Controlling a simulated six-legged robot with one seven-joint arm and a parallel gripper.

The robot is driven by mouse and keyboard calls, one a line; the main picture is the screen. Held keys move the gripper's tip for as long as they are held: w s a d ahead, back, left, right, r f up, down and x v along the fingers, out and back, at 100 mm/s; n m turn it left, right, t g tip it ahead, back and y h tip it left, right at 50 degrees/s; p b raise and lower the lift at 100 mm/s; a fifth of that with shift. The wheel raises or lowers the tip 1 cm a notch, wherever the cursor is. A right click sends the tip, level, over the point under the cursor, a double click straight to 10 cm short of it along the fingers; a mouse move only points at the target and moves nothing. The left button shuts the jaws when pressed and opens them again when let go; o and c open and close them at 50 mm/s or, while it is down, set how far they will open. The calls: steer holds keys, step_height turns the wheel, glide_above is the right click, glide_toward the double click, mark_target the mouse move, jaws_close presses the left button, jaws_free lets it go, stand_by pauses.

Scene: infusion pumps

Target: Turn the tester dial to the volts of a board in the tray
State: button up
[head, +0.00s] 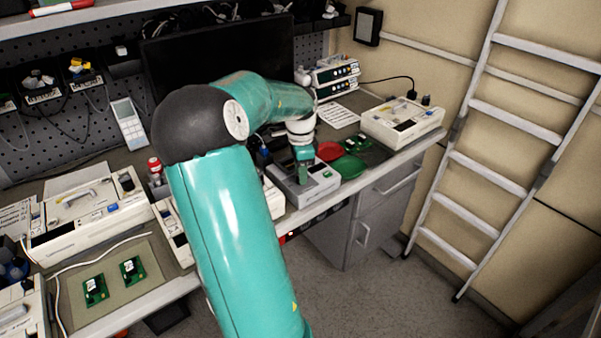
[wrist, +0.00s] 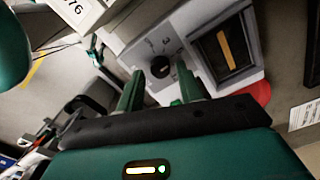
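The tester (head: 325,184) is a grey box with a display near the bench's front edge, below my gripper (head: 304,170). In the wrist view, its black round dial (wrist: 160,67) has small markings around it and a dark window beside it. My gripper (wrist: 160,80) shows two green fingers apart, with the dial between their tips in the picture; I cannot tell whether they touch it. Two green boards with white labels, one left (head: 95,290) and one right (head: 132,270), lie on an olive tray or mat (head: 110,310) at the left. The label text is too small to read.
A red dish (head: 329,151) and a green dish (head: 348,166) sit right of the tester. More green boards (head: 357,142) lie behind them. White pumps stand at right (head: 402,121) and left (head: 88,218). A ladder (head: 480,150) leans at the right; the floor before it is clear.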

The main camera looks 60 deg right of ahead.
steer(key=shift+f, duration=0.55)
steer(key=shift+r, duration=0.1)
steer(key=c, duration=0.7)
steer(key=m, duration=0.4)
steer(key=shift+c, duration=0.2)
steer(key=m, duration=0.4)
steer(key=shift+r, duration=0.1)
steer(key=m, duration=0.8)
steer(key=o, duration=0.8)
steer(key=shift+r, duration=3.45)
